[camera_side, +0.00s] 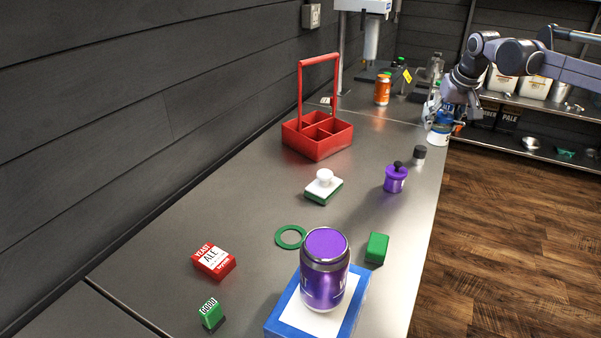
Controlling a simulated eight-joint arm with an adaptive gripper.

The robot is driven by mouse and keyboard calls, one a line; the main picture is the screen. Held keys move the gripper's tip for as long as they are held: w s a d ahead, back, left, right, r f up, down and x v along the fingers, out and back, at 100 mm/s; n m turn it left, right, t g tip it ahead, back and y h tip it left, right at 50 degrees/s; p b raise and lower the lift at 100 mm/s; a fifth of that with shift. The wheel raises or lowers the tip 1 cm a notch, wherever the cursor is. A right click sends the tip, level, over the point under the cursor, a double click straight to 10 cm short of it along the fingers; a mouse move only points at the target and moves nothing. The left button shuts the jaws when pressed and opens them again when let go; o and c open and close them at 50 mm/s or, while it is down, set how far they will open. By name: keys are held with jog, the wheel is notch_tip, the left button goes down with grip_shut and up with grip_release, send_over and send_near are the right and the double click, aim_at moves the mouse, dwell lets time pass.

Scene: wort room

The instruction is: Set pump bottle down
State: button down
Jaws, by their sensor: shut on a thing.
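My gripper (443,114) is at the far right end of the steel counter (250,215), fingers pointing down. It is shut on a small white and blue bottle, which I take to be the pump bottle (438,138). The bottle is upright, near the counter's right edge. The fingers hide its upper part, so its pump top cannot be made out. I cannot tell whether its base touches the counter or is just above it.
A black-capped small jar (419,155) and a purple pot (396,179) stand nearer the camera. An orange can (383,90) stands behind to the left. A red carrier (317,137) is farther left. Bare counter lies between the carrier and the bottle.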

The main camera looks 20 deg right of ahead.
jog(key=s+a+n, duration=0.2)
jog(key=s+a, duration=0.7)
jog(key=s, duration=0.3)
jog(key=shift+y, duration=0.4)
jog(key=shift+w+a+f, duration=0.55)
jog(key=shift+a+f, duration=1.3)
jog(key=shift+w+a+f, duration=0.5)
jog(key=shift+a+f, duration=1.3)
jog(key=shift+f, duration=0.1)
jog(key=shift+w+a+f, duration=0.55)
jog(key=shift+a+f, duration=1.3)
jog(key=shift+f, duration=0.1)
jog(key=c, duration=0.6)
grip_release()
